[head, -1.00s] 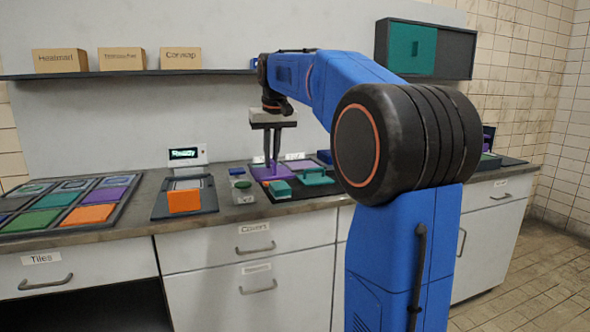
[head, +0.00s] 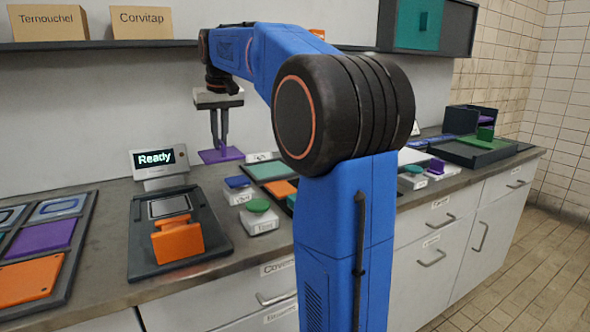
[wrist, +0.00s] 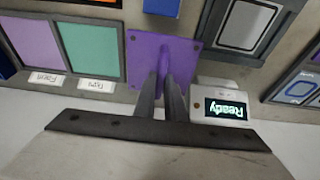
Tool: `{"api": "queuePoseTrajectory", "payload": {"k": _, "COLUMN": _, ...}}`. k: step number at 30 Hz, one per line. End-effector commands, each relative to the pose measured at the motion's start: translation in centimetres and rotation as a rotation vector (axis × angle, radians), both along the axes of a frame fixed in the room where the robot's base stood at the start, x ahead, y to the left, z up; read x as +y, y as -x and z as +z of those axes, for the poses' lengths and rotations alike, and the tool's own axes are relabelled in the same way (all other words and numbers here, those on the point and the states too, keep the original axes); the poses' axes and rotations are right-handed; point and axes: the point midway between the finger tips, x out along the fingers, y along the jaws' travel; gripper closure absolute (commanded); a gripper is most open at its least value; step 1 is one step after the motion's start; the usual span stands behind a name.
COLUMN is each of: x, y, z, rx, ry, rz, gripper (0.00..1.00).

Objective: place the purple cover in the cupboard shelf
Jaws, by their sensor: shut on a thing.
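The purple cover (head: 221,155) is a thin square plate with a handle, held raised above the counter. My gripper (head: 220,145) points down and is shut on the cover's handle. In the wrist view the cover (wrist: 150,50) spans both fingertips (wrist: 163,80), and its handle is largely hidden between them. A dark wall cupboard with a teal front (head: 418,24) hangs at the upper right in the head view. Its top is cut off and its inside is not visible.
A "Ready" display (head: 158,160) stands behind a dark station with an orange piece (head: 177,238). Blue and green buttons (head: 257,206) sit to its right. A wall shelf with boxes (head: 140,22) runs above. My arm hides the middle of the counter.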

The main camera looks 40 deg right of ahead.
Motion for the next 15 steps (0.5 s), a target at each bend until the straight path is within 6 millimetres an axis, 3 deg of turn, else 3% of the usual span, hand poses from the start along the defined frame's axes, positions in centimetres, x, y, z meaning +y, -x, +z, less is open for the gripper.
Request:
{"api": "queuePoseTrajectory", "payload": {"k": 9, "x": 0.0, "y": 0.1, "z": -4.5, "rx": 0.001, "ry": 0.0, "rz": 0.0, "gripper": 1.0}}
{"api": "queuePoseTrajectory", "payload": {"k": 15, "x": 0.0, "y": 0.0, "z": -5.8, "rx": -0.001, "ry": 0.0, "rz": 0.0, "gripper": 1.0}}
